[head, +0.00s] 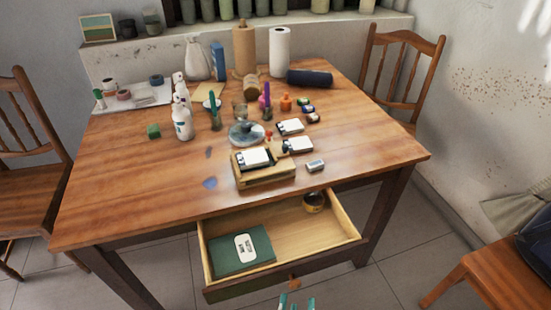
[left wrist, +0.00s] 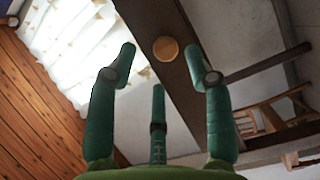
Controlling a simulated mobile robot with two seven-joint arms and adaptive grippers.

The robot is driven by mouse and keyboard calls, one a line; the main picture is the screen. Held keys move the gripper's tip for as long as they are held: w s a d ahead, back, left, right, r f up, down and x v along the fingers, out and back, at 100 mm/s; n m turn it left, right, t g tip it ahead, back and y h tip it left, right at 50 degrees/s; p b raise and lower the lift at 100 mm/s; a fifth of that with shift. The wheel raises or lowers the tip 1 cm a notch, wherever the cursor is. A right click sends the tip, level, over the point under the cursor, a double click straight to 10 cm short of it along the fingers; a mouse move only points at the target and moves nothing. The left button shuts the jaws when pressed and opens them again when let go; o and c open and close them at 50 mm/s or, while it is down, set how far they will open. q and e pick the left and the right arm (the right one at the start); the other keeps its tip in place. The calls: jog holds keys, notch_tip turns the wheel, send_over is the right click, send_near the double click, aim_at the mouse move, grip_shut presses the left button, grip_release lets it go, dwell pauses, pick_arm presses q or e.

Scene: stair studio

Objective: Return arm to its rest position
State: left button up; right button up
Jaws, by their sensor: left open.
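My left gripper (head: 289,303) shows only as green fingertips at the bottom edge of the head view, in front of the open drawer (head: 338,250). In the left wrist view its green fingers (left wrist: 163,78) are spread apart with nothing between them. A round wooden knob (left wrist: 165,49) on a dark wooden front shows beyond the fingers, and the drawer knob also shows in the head view (head: 295,282). My right gripper is not in view.
The drawer holds a green book (head: 225,258) and a small round tin (head: 314,202). The wooden table (head: 120,195) carries bottles, rolls and small boxes. Chairs stand at the left (head: 30,170) and back right (head: 400,65). Tiled floor (head: 385,270) lies free right of the drawer.

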pick_arm(q)
jog(key=s+a+f+m+g+h+p, duration=0.1)
jog(key=a+f+m+g, duration=0.2)
jog(key=f, duration=0.4)
jog(key=s+a+f+m+g+p, duration=0.2)
jog(key=f+m, duration=0.3)
jog(key=f, duration=0.2)
jog(key=s+a+f+m+g+h+p, duration=0.1)
jog(key=a+f+m+g, duration=0.1)
jog(key=f+m+g, duration=0.3)
jog(key=s+a+f+m+g+y+p, duration=0.1)
jog(key=s+a+f+m+g+y, duration=0.1)
jog(key=s+a+f, duration=0.4)
jog(key=s+a+f+m+g+y+p, duration=0.2)
jog(key=s+a+f+g, duration=0.2)
jog(key=s+a+f, duration=0.3)
jog(key=shift+s+a+m+g, duration=0.3)
jog(key=shift+s+a, duration=2.45)
jog(key=shift+a, duration=0.5)
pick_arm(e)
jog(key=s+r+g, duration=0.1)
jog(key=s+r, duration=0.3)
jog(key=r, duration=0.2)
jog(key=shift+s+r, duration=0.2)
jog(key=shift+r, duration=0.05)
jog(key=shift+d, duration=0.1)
